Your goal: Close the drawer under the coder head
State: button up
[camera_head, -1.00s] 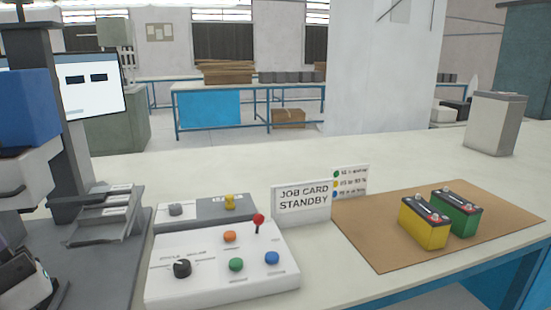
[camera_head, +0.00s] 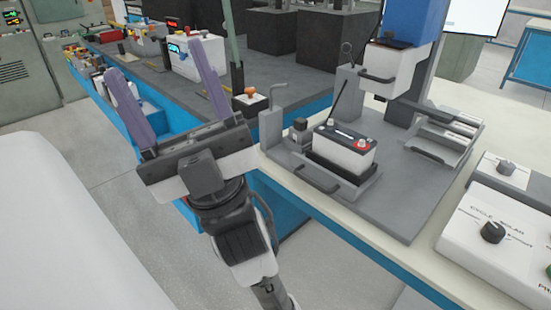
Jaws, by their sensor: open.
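The coder head (camera_head: 420,18) is a blue block on a grey column at the top right. Under it, a light grey drawer (camera_head: 400,68) with a dark bar handle (camera_head: 376,74) on its front sticks out toward me. Dark contents show at its open top. Part of the head is cut off by the frame's top edge. My gripper (camera_head: 160,60) is at the left, with its two purple fingers wide apart and empty. It is well to the left of the drawer and touches nothing that I can see.
A white battery with a dark top (camera_head: 345,150) sits in a grey handled fixture below the drawer. A grey stacked rack (camera_head: 445,138) and a control box (camera_head: 495,235) stand to the right. An orange-button box (camera_head: 250,100) and a thin post lie between gripper and drawer.

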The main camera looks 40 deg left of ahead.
aim_at(339, 180)
jog(key=u, duration=0.8)
jog(key=k+l+u, duration=0.2)
jog(key=u, duration=0.2)
jog(key=k+l+u, duration=0.2)
jog(key=u, duration=0.2)
